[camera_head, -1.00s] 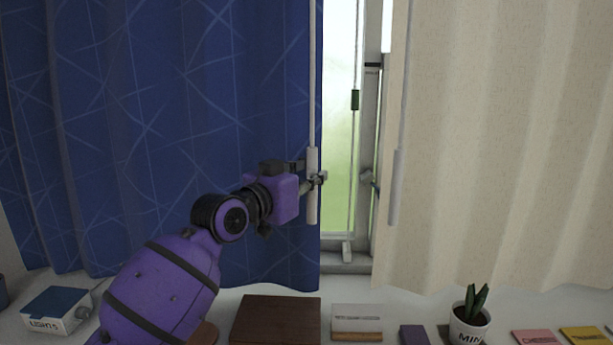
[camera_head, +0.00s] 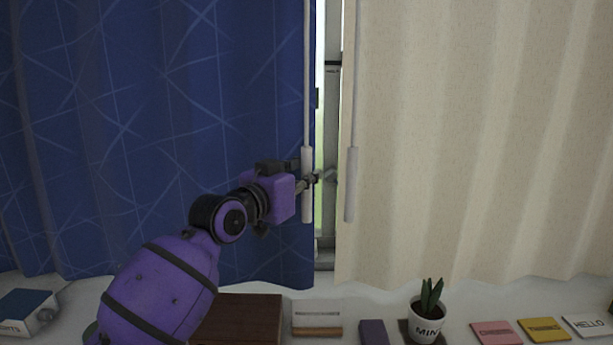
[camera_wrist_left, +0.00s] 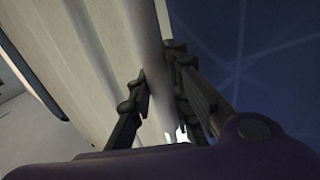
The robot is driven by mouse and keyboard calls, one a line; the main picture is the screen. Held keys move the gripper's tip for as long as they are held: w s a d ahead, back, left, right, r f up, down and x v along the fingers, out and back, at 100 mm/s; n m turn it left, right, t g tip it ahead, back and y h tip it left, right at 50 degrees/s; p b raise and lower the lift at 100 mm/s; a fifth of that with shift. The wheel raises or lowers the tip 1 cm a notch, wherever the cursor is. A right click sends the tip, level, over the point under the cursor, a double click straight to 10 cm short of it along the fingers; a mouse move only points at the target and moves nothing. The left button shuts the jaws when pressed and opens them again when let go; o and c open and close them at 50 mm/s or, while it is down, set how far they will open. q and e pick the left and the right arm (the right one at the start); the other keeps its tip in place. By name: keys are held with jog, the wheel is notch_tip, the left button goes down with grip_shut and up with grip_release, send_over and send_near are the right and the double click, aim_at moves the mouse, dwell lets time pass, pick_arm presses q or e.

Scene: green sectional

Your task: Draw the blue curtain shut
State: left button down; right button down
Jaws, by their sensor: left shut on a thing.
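The blue curtain (camera_head: 150,110) hangs across the left of the head view, with thin pale lines on it. Its white wand (camera_head: 306,110) hangs along its right edge, with a thicker handle at the bottom. My left gripper (camera_head: 312,181) is shut on that handle, seen from the side. In the left wrist view the gripper's dark fingers (camera_wrist_left: 160,95) stand either side of the pale wand, with the blue curtain (camera_wrist_left: 260,60) at the right. A narrow strip of window (camera_head: 325,150) shows between the blue curtain and a cream curtain. My right gripper is not seen.
The cream curtain (camera_head: 470,130) hangs at the right with its own white wand (camera_head: 351,185), close to my left gripper. Below on the sill are a brown box (camera_head: 240,318), a potted plant (camera_head: 427,318), several small coloured blocks and a blue-topped box (camera_head: 25,308).

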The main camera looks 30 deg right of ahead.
pick_arm(q)
jog(key=shift+f, duration=0.15)
jog(key=c, duration=1.9)
grip_release()
jog(key=shift+s, duration=0.1)
jog(key=shift+a, duration=0.15)
jog(key=v, duration=1.1)
jog(key=shift+s+a, duration=0.2)
jog(key=shift+a, duration=0.15)
jog(key=shift+o, duration=0.4)
